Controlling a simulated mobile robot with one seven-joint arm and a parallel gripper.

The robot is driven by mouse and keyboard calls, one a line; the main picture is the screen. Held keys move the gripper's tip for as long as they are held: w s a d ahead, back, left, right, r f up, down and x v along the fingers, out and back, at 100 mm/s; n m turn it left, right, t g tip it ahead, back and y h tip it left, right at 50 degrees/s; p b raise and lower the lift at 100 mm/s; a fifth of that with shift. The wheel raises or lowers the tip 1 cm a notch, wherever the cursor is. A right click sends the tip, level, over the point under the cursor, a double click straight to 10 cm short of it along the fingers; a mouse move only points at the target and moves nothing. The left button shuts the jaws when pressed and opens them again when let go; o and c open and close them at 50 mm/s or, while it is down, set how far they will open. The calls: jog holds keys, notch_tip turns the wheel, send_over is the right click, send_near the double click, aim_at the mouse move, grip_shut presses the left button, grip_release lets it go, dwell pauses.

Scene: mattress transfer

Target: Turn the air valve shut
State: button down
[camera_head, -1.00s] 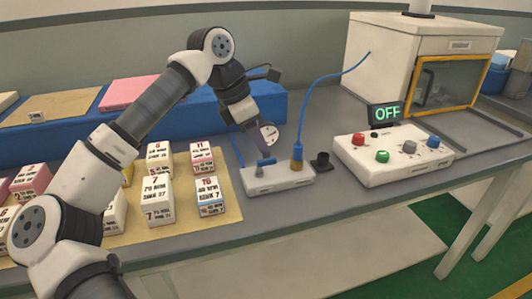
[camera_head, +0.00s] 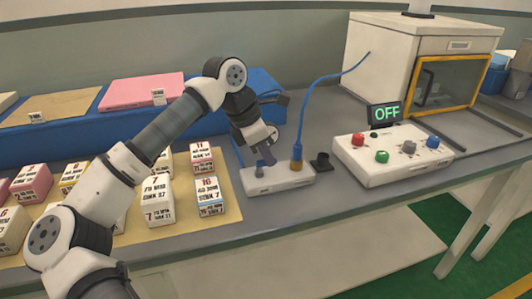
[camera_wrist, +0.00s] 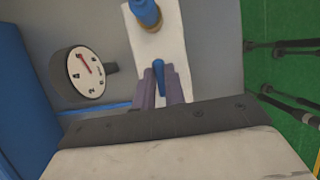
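The air valve is a white block (camera_head: 285,180) on the table, with a blue handle and a blue hose fitting (camera_head: 297,153) in a brass-coloured base. In the wrist view the blue handle (camera_wrist: 159,72) stands between the two purple fingers of my gripper (camera_wrist: 160,82). The fingers are close on both sides of it; I cannot tell whether they touch it. In the head view my gripper (camera_head: 268,156) points down at the handle's end of the block and hides most of the handle. A round gauge (camera_wrist: 83,75) with a red needle is beside the block.
A control box (camera_head: 385,158) with coloured knobs and a display (camera_head: 385,113) reading OFF stands to the right. A small black post (camera_head: 321,161) is between. Several labelled white boxes (camera_head: 158,198) stand on a tan mat at left. A blue hose (camera_head: 325,77) rises behind.

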jog(key=shift+n+b, duration=0.35)
jog(key=shift+n, duration=0.05)
jog(key=n+b, duration=0.1)
jog(key=n+t+b, duration=0.1)
jog(key=n, duration=0.1)
jog(key=n+t+y+b, duration=0.1)
jog(key=shift+w+a+f+n+b, duration=0.15)
jog(key=shift+w+a+n+b, duration=0.1)
jog(key=shift+w+n+b, duration=0.1)
jog(key=n+b, duration=0.1)
jog(key=n, duration=0.1)
jog(key=n+y+b, duration=0.1)
jog(key=n+b, duration=0.1)
jog(key=n+t+y+b, duration=0.1)
jog(key=n, duration=0.1)
jog(key=shift+w+a, duration=0.25)
jog(key=shift+a, duration=0.15)
jog(key=n+y+b, duration=0.1)
jog(key=n, duration=0.2)
jog(key=shift+a+n+y+b, duration=0.2)
jog(key=shift+n+y+b, duration=0.15)
jog(key=shift+y+b, duration=0.05)
jog(key=shift+a+r+n+y, duration=0.1)
jog(key=shift+n+y, duration=0.15)
jog(key=shift+n, duration=0.45)
jog(key=shift+a+r+n+y, duration=0.1)
jog(key=shift+n+y, duration=0.15)
jog(key=shift+n, duration=0.45)
jog(key=shift+b, duration=0.3)
